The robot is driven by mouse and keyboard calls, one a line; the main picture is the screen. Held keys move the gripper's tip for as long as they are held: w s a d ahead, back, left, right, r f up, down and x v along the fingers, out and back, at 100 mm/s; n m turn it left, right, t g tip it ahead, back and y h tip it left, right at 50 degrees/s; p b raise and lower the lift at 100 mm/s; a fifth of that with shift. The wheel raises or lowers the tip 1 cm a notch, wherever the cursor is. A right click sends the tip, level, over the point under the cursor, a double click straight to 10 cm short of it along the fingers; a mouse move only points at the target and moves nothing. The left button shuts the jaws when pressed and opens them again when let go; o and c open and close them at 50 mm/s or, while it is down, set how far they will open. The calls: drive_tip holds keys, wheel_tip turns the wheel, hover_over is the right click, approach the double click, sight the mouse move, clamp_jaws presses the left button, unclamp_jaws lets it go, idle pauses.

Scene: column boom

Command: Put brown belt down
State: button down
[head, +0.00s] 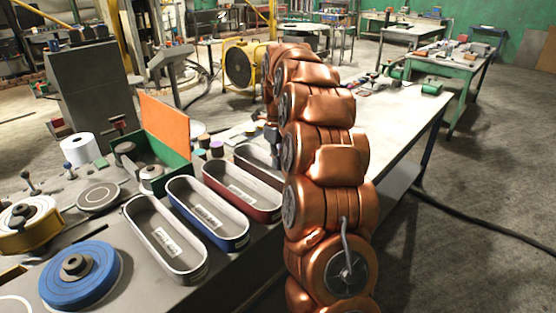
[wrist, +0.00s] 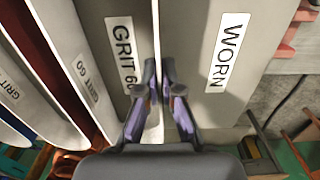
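I cannot make out a brown belt in either view. In the wrist view my gripper (wrist: 159,72) points down over the seam between two grey trays, its fingers a narrow gap apart. The tray rims show through the gap, and I see nothing held between the fingertips. The tray at right (wrist: 200,95) is labelled WORN; the tray at left (wrist: 95,20) has a GRIT label partly covered by the left finger. In the head view my copper-coloured arm hides most of the gripper and the trays beyond it.
A row of long trays lies on the bench: grey (head: 190,270), blue (head: 235,241), red (head: 262,213) and another grey one (head: 250,158). A blue disc (head: 80,275) and an orange panel (head: 165,125) are left. Bare bench top (head: 400,125) lies right of my arm.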

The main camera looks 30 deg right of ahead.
drive_tip(key=shift+f, duration=0.1)
drive_tip(key=shift+f, duration=0.15)
drive_tip(key=c, duration=1.3)
unclamp_jaws()
drive_tip(key=shift+r+b, duration=1.05)
drive_tip(key=shift+r, duration=2.8)
wheel_tip(320, 180, up, 5)
drive_tip(key=p, duration=0.4)
drive_tip(key=shift+f, duration=0.1)
